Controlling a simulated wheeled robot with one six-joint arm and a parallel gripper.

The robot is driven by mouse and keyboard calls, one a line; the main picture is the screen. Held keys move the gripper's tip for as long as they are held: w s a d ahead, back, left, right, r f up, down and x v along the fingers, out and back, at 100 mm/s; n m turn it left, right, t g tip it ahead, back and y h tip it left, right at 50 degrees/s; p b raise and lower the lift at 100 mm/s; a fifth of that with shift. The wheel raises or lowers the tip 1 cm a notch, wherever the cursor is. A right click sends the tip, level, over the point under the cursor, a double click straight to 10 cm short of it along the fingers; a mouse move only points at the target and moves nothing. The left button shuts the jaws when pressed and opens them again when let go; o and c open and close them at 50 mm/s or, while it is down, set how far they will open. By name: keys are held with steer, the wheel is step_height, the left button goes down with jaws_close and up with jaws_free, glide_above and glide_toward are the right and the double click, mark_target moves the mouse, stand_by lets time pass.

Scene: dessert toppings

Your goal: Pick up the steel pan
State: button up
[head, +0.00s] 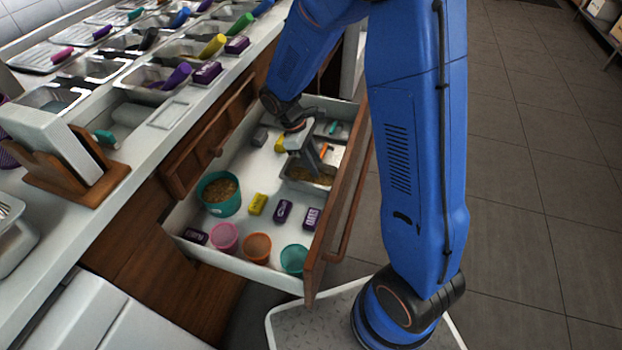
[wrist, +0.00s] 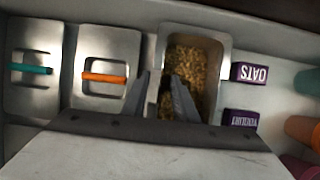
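The steel pan (wrist: 224,62) is an open metal container with brown oats inside, set in the open drawer. In the head view the pan (head: 289,183) is partly hidden behind my gripper (head: 306,155). In the wrist view my gripper (wrist: 160,80) has its two fingers apart, with the pan's left wall between them. One finger appears left of that wall and the other over the oats side. I cannot tell whether either finger touches the pan.
Steel lids with an orange handle (wrist: 105,77) and a teal handle (wrist: 31,68) lie left of the pan. Purple boxes, including an OATS box (wrist: 249,74), stand to its right. The drawer also holds a teal tub (head: 219,194), cups and a yellow box (head: 257,204). The drawer front (head: 345,200) stands close by.

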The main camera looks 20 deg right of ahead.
jaws_close()
stand_by(1.4)
